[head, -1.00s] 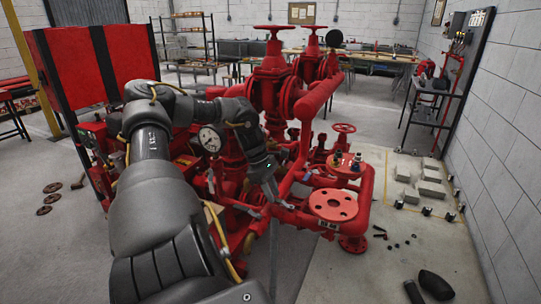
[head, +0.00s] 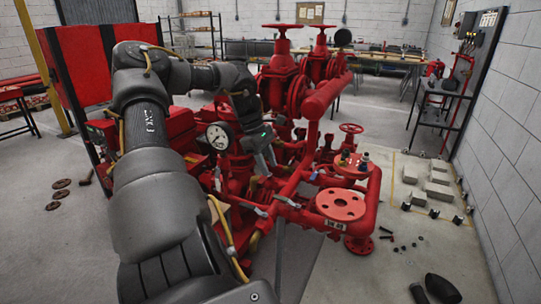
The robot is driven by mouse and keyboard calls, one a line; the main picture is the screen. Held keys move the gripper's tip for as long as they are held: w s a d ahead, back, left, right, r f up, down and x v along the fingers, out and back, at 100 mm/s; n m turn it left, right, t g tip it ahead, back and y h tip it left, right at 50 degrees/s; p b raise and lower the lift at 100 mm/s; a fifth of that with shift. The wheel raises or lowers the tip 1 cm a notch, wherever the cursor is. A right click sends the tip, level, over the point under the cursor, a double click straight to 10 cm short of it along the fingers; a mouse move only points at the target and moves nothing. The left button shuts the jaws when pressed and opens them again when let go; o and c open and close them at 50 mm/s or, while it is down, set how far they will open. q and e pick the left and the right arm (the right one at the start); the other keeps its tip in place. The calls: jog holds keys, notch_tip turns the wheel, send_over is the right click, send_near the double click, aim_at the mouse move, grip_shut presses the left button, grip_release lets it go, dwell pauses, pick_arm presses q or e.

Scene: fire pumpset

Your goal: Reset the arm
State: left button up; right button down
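My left arm reaches in from the lower left and bends over the red pumpset (head: 318,100). My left gripper (head: 265,165) points down in front of the pump's red pipework, right of the round white-faced pressure gauge (head: 218,137). I see nothing held in it, but its fingertips are small and dark against the pipes, so I cannot tell how far apart they are. I cannot tell whether it touches the pipes. My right arm and gripper are not in view.
A red flange (head: 340,204) and handwheel valves stand right of the gripper. A red cabinet (head: 90,68) is behind my arm. Grey blocks (head: 437,190) and dark items (head: 442,288) lie on the floor at right.

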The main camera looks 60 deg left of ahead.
pick_arm(q)
jog(key=shift+s+a+r, duration=0.15)
jog(key=shift+a+r, duration=0.05)
jog(key=shift+r, duration=0.35)
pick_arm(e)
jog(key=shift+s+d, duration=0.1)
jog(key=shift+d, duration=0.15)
